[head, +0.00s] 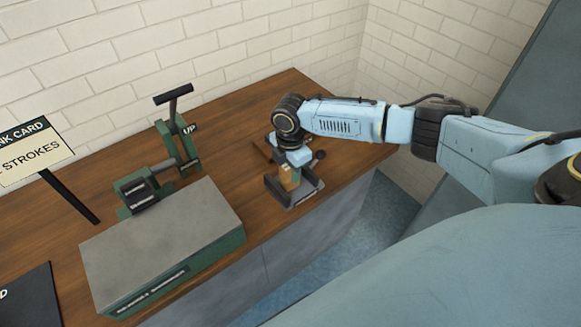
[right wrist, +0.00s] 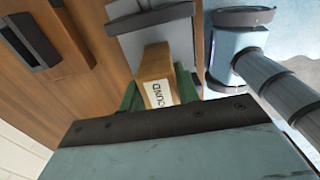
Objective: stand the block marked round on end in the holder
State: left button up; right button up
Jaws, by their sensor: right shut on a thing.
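The wooden block (right wrist: 158,88) is tan and has a white label reading "OUND" in the right wrist view, its first letter cut off. My right gripper (right wrist: 155,100) is shut on it, with green fingers on both sides. In the head view the block (head: 289,178) hangs below my right gripper (head: 292,161), roughly upright. It is over or in a dark grey holder (head: 303,196) near the table's front edge. I cannot tell whether the block touches the holder's floor. My left gripper is not in view.
A green press (head: 187,150) with a black T-handle stands left of the holder. A green box with a grey top (head: 160,245) is in front of it. A card on a stand (head: 32,150) is at the left. The wooden table (head: 250,115) is clear behind the holder.

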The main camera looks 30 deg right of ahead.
jog(key=shift+f+p, duration=0.2)
jog(key=shift+p, duration=0.5)
dwell(1.6)
jog(key=o, duration=1.6)
jog(key=shift+d, duration=0.1)
jog(key=shift+o, duration=0.2)
jog(key=shift+r, duration=0.1)
jog(key=shift+r+p, duration=3.4)
jog(key=shift+p, duration=0.25)
